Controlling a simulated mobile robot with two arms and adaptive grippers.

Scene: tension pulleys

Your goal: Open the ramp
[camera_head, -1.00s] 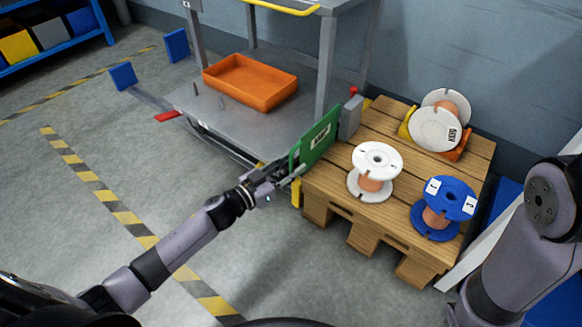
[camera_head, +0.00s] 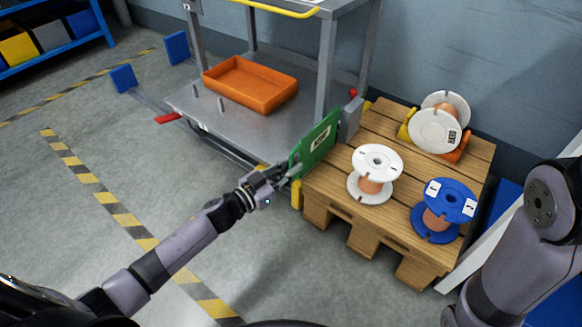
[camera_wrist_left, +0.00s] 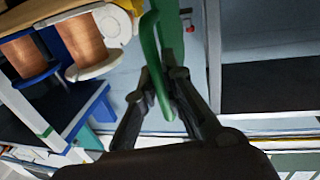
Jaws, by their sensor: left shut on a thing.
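The ramp is a green panel (camera_head: 308,152) with a white label, standing upright between the metal cart and the wooden pallet. In the left wrist view a green loop-shaped handle (camera_wrist_left: 150,55) sits between the fingers. My left gripper (camera_head: 284,176) is at the panel's lower near edge in the head view. In the wrist view the left gripper (camera_wrist_left: 162,88) is shut on the green handle. The fingers hide part of the handle. My right arm shows at the right edge of the head view, but its gripper is out of view.
The cart's lower shelf (camera_head: 235,125) holds an orange tray (camera_head: 250,84). The wooden pallet (camera_head: 330,187) right of the ramp carries a white spool (camera_head: 374,158), a blue spool (camera_head: 450,199) and another white spool (camera_head: 436,130) behind.

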